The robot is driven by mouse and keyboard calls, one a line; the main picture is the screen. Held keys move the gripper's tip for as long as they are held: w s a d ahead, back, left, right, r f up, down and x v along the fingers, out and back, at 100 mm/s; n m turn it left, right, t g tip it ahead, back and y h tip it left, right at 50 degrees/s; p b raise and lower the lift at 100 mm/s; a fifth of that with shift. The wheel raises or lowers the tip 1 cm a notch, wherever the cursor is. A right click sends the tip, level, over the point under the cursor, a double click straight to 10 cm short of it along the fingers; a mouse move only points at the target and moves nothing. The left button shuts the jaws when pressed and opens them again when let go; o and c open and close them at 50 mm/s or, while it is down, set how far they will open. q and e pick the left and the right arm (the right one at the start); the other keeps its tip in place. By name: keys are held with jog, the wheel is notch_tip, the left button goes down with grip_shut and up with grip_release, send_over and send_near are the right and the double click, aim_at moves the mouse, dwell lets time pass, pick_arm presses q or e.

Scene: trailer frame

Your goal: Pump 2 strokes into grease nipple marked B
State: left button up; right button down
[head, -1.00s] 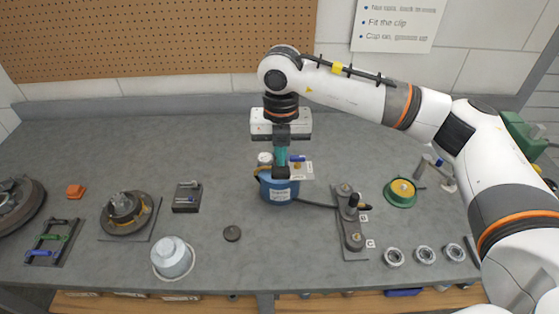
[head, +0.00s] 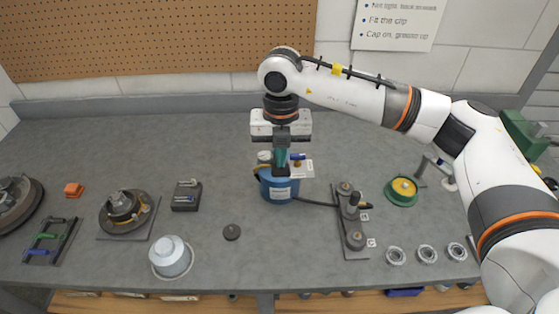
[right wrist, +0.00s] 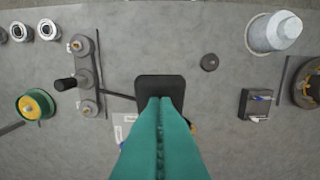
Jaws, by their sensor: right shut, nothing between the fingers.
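The blue grease pump (head: 277,190), a round can with a white label, stands mid-table. My right gripper (head: 281,170) points straight down over it, teal fingers together and empty. In the right wrist view the shut fingertips (right wrist: 160,101) lie over a dark rounded pad (right wrist: 160,87) on the pump; I cannot tell whether they touch it. A dark hose (head: 318,204) runs from the pump to a grey plate with nipples (head: 354,240), also in the right wrist view (right wrist: 85,75). Small letter tags stand beside the plate, too blurred to read surely. My left gripper is out of view.
A green-yellow round part (head: 401,191) and several bearing rings (head: 427,254) lie right of the plate. A grey-white cup (head: 171,256), a dark disc (head: 232,232), a small dark block (head: 187,195) and a hub (head: 123,209) stand left.

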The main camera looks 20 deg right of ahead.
aim_at(281, 170)
jog(key=shift+s+a+f+b, duration=0.1)
jog(key=shift+s+f+b, duration=0.1)
jog(key=shift+f+b, duration=0.35)
jog(key=shift+s+f+b, duration=0.2)
jog(key=shift+f+b, duration=0.1)
jog(key=shift+f, duration=0.45)
jog(key=shift+s+f+b, duration=0.2)
jog(key=shift+f+b, duration=0.85)
jog(key=shift+f, duration=0.1)
jog(key=shift+f+b, duration=1.05)
jog(key=shift+f, duration=0.1)
